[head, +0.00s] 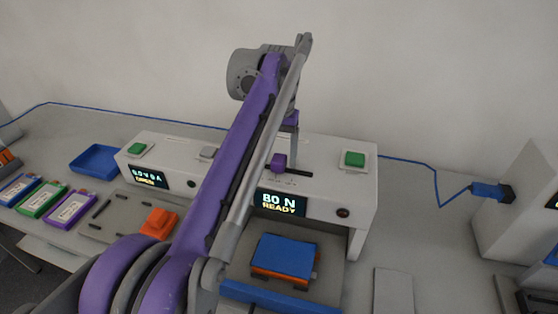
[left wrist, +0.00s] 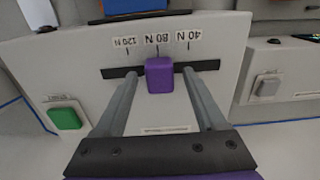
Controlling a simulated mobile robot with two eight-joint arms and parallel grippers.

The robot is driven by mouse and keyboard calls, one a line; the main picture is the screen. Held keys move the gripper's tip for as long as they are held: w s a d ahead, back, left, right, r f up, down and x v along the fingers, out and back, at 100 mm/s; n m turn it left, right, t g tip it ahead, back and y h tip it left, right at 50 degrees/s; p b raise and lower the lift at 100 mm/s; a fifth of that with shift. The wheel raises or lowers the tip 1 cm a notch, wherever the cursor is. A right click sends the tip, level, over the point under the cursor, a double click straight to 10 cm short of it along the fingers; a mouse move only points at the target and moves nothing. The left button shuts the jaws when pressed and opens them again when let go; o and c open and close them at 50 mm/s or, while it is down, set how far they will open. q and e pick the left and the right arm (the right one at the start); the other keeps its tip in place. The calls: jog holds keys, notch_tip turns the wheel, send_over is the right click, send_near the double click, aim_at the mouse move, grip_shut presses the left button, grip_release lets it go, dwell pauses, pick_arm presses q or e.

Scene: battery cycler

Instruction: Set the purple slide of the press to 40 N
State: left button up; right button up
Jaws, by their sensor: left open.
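The purple slide (head: 279,162) sits in the dark slot on top of the white press (head: 325,148). In the left wrist view the slide (left wrist: 159,75) stands at the 80 N mark, with 40 N to its right and 120 N to its left; the labels appear upside down. The press display (head: 279,203) reads "80 N READY". My left gripper (left wrist: 158,84) is open, with one finger on each side of the slide and a gap showing on both sides. In the head view my left arm partly covers the press and the gripper (head: 292,155). My right gripper is not in view.
A green button (head: 354,159) is on the press's right end. A blue block (head: 285,256) lies under the press. Another device with a display (head: 148,177) stands at left, beside a blue tray (head: 96,160) and several coloured cells. A blue cable (head: 425,165) runs to the right.

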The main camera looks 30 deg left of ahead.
pick_arm(q)
jog(key=shift+f, duration=0.55)
grip_shut()
dwell(1.1)
